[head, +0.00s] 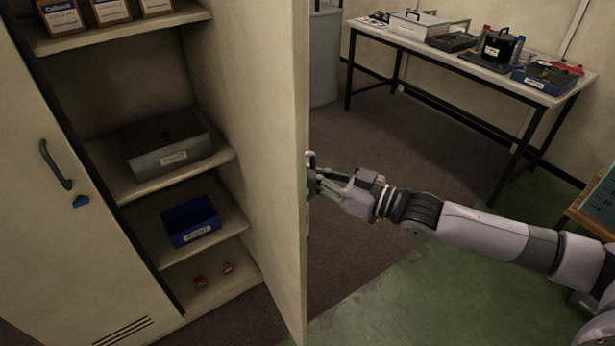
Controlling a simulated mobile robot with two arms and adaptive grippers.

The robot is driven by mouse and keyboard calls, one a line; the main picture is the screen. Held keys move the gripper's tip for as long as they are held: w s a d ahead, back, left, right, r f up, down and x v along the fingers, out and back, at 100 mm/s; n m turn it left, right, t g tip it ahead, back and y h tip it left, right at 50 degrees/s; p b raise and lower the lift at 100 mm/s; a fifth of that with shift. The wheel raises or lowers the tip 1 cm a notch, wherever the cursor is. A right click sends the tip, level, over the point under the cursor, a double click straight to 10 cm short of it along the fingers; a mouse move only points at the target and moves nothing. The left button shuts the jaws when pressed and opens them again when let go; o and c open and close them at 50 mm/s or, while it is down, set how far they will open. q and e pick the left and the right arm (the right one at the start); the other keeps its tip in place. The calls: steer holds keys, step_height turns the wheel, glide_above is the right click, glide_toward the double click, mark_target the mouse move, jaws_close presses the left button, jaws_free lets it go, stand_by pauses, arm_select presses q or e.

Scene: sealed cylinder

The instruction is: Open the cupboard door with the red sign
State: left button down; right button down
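The cupboard's right door (262,120) stands open, swung out from the shelves, with its inner face and long free edge towards me. No red sign shows; the door's outer face is turned away from me. My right gripper (318,178) is at the outer side of this door, by its edge, next to a small handle-like part (310,160). The fingers are partly hidden, and I cannot tell whether they hold it. The cupboard's left door (50,240) is closed, with a dark handle (55,165) and a blue piece (81,201) below it. My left gripper is out of view.
Inside are shelves with labelled boxes (62,18), a grey bin (168,145), a blue bin (190,220) and small red items (200,281). A table (450,58) with cases and tools stands along the back wall. Floor between door and table is clear.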

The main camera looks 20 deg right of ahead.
steer(key=shift+r, duration=0.1)
steer(key=c, duration=1.7)
jaws_free()
steer(key=shift+w, duration=0.1)
steer(key=shift+o, duration=0.2)
steer(key=v, duration=1.2)
steer(key=shift+a, duration=0.1)
